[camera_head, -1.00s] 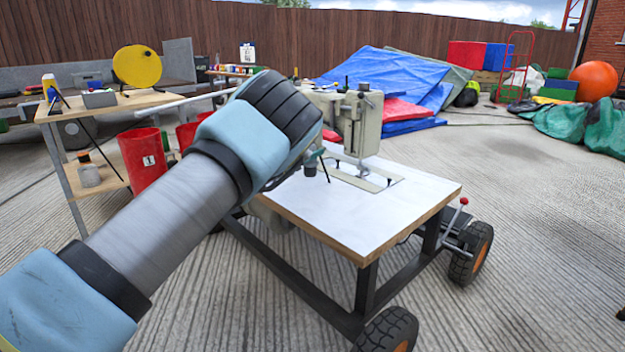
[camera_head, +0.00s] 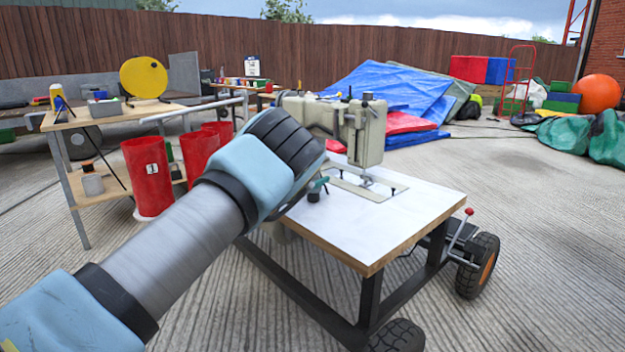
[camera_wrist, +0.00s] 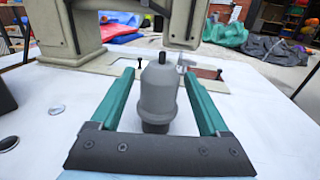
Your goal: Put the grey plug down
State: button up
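The grey plug (camera_wrist: 158,92) is a rounded grey body with a narrow top and a dark lower end. In the wrist view it is upright between the two teal fingers of my gripper (camera_wrist: 159,74), low over the white tabletop (camera_wrist: 50,90). A narrow gap shows on each side of the plug, so the fingers look open around it. Whether its dark base touches the tabletop is hard to tell. In the head view, my gripper (camera_head: 318,185) is at the table's left side, and the plug shows only as a small dark shape below it.
A beige sewing machine (camera_head: 363,135) stands on the wheeled table (camera_head: 375,225), close behind my gripper. Short dark pins (camera_head: 393,190) stick up by its plate. Red bins (camera_head: 146,175) and a wooden bench (camera_head: 110,115) are to the left. The tabletop's front right is clear.

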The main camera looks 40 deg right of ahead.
jog(key=shift+r, duration=0.2)
jog(key=s+a+p, duration=0.1)
jog(key=a+p, duration=0.2)
jog(key=a, duration=0.9)
jog(key=shift+p, duration=0.35)
jog(key=shift+s+f, duration=0.1)
